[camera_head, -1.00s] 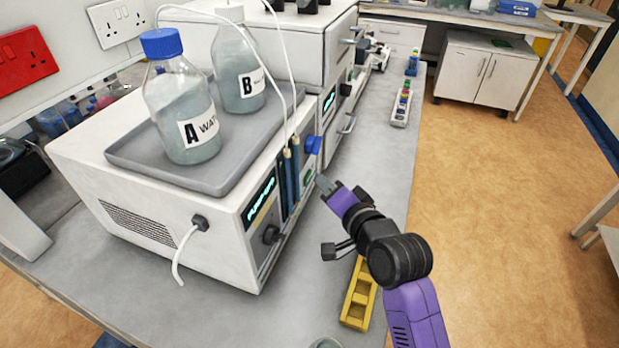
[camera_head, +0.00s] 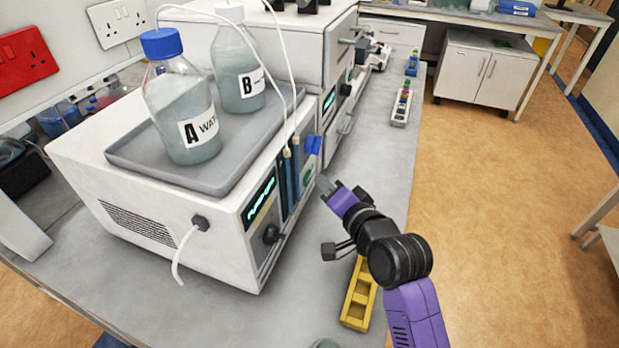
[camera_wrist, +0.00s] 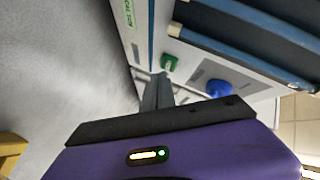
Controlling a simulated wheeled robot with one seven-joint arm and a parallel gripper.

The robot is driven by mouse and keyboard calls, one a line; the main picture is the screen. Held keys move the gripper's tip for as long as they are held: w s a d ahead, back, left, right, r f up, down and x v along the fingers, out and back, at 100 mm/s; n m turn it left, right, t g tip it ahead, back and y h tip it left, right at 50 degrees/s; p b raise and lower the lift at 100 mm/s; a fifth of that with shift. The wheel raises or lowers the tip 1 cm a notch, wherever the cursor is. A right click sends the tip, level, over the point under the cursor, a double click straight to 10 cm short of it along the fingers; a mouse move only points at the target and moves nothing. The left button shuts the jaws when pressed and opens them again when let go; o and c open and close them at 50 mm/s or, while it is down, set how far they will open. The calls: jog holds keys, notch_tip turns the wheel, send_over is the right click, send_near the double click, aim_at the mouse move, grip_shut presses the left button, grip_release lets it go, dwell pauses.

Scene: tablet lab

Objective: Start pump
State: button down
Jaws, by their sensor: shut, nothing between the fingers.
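The white pump unit (camera_head: 150,190) stands on the bench with a grey tray (camera_head: 130,152) on top. Its front panel has a lit display (camera_head: 259,198), a black knob (camera_head: 271,234), blue tubes and a blue knob (camera_head: 313,144). A green button (camera_wrist: 168,62) shows on the panel in the wrist view, with the blue knob (camera_wrist: 218,88) beside it. My gripper (camera_head: 321,182) is shut and empty, just in front of the panel near the green button. In the wrist view its fingertips (camera_wrist: 158,78) point toward the button; contact cannot be told.
Bottle A (camera_head: 180,105) and bottle B (camera_head: 238,75) stand on the tray, with thin tubes running from them. A yellow rack (camera_head: 358,300) lies on the bench below my arm. A white rack (camera_head: 401,106) with small vials sits farther back. The bench between is clear.

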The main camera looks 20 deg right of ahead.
jog(key=shift+a, duration=0.1)
dwell(0.4)
jog(key=shift+w+a, duration=0.25)
jog(key=shift+a, duration=0.05)
dwell(0.4)
jog(key=shift+d, duration=0.1)
jog(key=shift+s+d+p, duration=0.25)
jog(key=shift+d+p, duration=0.05)
jog(key=shift+p, duration=0.1)
jog(key=shift+d, duration=0.1)
jog(key=shift+s+d+p, duration=0.2)
jog(key=shift+s+d, duration=0.7)
jog(key=shift+d, duration=0.25)
jog(key=shift+s+d+p, duration=0.2)
jog(key=shift+s+d, duration=0.7)
jog(key=shift+d, duration=0.25)
